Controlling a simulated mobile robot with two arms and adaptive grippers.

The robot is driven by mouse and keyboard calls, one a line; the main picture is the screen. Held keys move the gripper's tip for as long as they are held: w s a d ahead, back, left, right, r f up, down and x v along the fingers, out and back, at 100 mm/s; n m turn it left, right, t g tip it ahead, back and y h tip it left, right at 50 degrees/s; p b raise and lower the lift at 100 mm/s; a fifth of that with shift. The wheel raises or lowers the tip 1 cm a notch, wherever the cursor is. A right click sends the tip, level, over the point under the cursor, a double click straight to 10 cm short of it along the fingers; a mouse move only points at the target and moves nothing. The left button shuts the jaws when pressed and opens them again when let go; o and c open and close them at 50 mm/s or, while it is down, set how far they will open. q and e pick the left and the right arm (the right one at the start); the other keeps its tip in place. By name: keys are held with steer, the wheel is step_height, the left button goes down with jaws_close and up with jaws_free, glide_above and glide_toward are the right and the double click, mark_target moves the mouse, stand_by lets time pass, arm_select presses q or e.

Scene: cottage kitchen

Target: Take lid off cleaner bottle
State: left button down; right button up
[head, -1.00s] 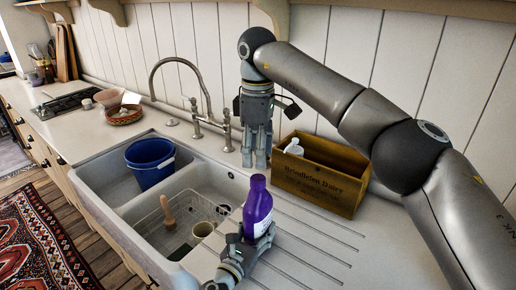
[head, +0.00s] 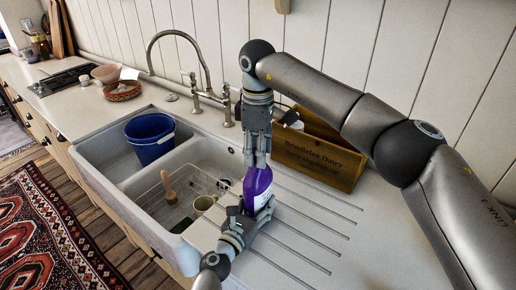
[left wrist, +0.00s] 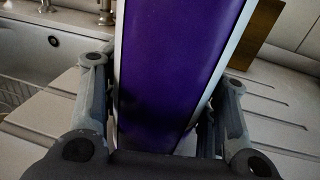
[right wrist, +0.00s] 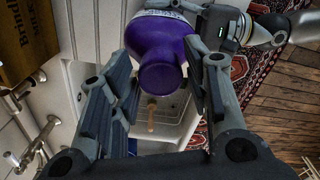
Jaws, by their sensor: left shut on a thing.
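The purple cleaner bottle (head: 258,186) stands upright on the ribbed drainboard beside the sink. My left gripper (head: 252,213) is shut around its lower body; the purple body fills the middle of the left wrist view (left wrist: 172,70) between both fingers. My right gripper (head: 256,162) points down over the bottle top and hides the lid in the head view. In the right wrist view the purple lid (right wrist: 160,76) lies between the two spread fingers, with gaps at the sides. The right gripper looks open there.
A wooden crate (head: 318,157) stands behind the bottle, close to my right arm. The drainboard at right is clear.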

steer(key=c, duration=0.8)
steer(key=shift+o, duration=0.2)
steer(key=n, duration=0.4)
steer(key=shift+r+n, duration=0.1)
steer(key=shift+n, duration=0.2)
steer(key=n, duration=0.9)
steer(key=shift+w+n, duration=0.1)
steer(key=shift+n, duration=0.3)
steer(key=n, duration=0.6)
steer(key=shift+n, duration=0.3)
steer(key=n, duration=1.4)
steer(key=shift+n, duration=0.4)
steer(key=n, duration=1.3)
steer(key=shift+r, duration=0.1)
steer(key=n, duration=0.5)
